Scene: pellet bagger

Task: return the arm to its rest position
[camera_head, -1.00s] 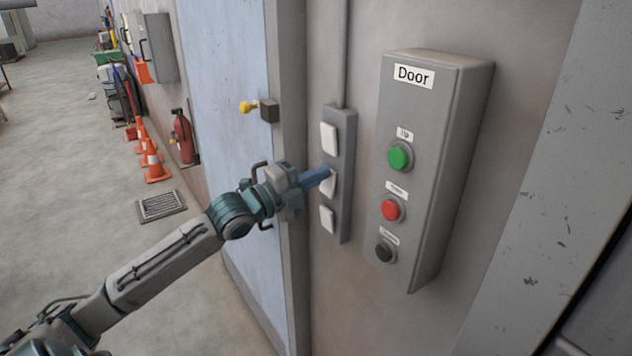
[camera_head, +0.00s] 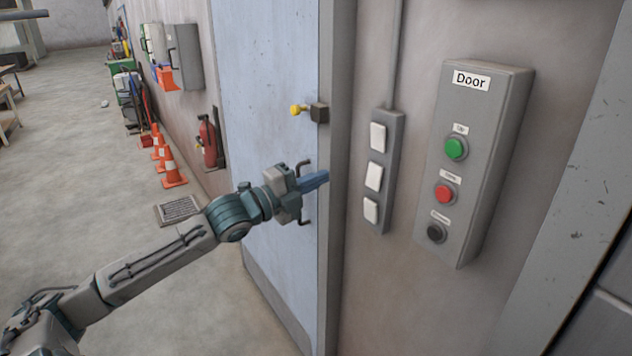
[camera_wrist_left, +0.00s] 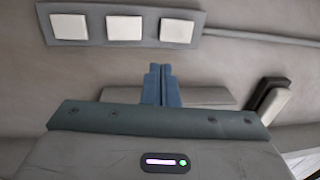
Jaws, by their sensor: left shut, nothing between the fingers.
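My left gripper (camera_head: 316,181) reaches in from the lower left in the head view, in front of the blue door and its frame. Its blue fingers are shut together with nothing between them. The switch panel (camera_head: 384,225) with three white switches is to the right of the fingertips, and a gap shows between them. In the left wrist view the closed fingers (camera_wrist_left: 161,85) point toward a grey wall, and the switch panel (camera_wrist_left: 122,42) runs along the top, apart from them. My right gripper is not in view.
A grey Door control box (camera_head: 474,170) with green, red and black buttons is on the wall at right. The blue door (camera_head: 270,70) has a yellow-tipped handle (camera_head: 309,111). A fire extinguisher (camera_head: 208,142), orange cones (camera_head: 172,168) and a floor grate (camera_head: 178,209) are beyond my arm.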

